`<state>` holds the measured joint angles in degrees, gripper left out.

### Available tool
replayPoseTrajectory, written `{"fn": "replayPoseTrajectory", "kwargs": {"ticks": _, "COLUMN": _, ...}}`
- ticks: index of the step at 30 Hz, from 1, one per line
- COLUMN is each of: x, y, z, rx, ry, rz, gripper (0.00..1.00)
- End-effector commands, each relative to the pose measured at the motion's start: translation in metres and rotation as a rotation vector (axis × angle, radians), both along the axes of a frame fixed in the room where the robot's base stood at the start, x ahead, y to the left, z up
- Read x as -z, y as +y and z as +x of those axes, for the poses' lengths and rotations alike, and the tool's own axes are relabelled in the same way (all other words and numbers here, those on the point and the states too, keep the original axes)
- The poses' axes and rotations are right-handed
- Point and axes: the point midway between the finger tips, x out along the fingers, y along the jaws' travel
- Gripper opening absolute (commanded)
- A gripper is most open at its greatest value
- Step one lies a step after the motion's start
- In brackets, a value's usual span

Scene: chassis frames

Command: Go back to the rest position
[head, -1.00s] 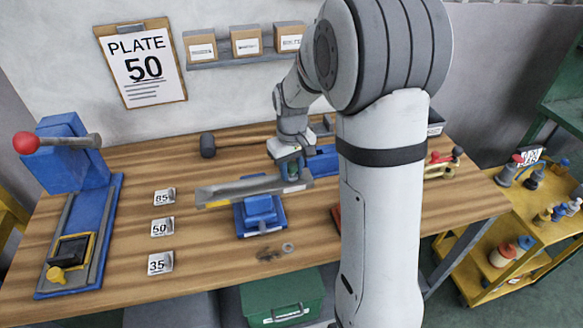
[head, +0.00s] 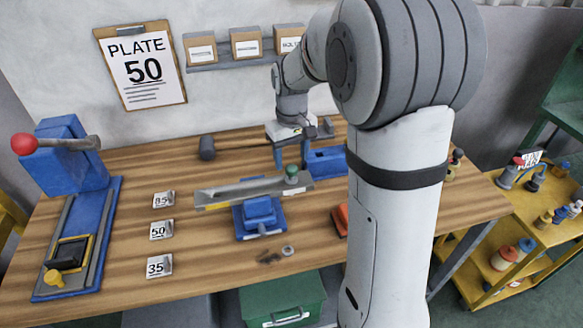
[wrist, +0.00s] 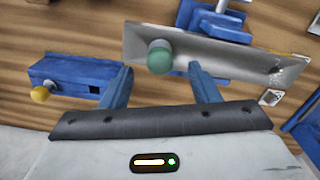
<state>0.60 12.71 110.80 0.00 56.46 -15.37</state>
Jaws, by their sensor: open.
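My gripper (head: 291,140) is open and empty, just behind and above a green knob (head: 292,173) on the right end of a grey metal bar (head: 235,191). The bar rests on a blue stand (head: 258,215) on the bench. In the wrist view, my two blue fingers (wrist: 160,74) stand wide apart, with the green knob (wrist: 160,55) showing between and beyond their tips; they do not appear to touch it. My forearm hides part of the bench's right side.
The wooden bench (head: 110,265) holds a blue press with a red ball (head: 24,144) at left, number plates (head: 161,229), a mallet (head: 206,148), a blue block (head: 327,160) and an orange item (head: 340,218). A yellow cart (head: 545,235) stands at right.

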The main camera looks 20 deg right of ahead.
Motion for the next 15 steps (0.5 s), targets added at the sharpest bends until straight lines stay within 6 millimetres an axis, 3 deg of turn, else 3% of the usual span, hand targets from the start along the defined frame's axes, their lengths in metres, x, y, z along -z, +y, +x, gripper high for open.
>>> {"fn": "replayPoseTrajectory", "kwargs": {"ticks": 6, "x": -0.022, "y": 0.0, "z": 0.0, "rx": 0.0, "ry": 0.0, "rz": 0.0, "gripper": 0.55}}
{"fn": "replayPoseTrajectory", "kwargs": {"ticks": 15, "x": -0.024, "y": 0.0, "z": 0.0, "rx": 0.0, "ry": 0.001, "rz": 0.0, "gripper": 0.55}}
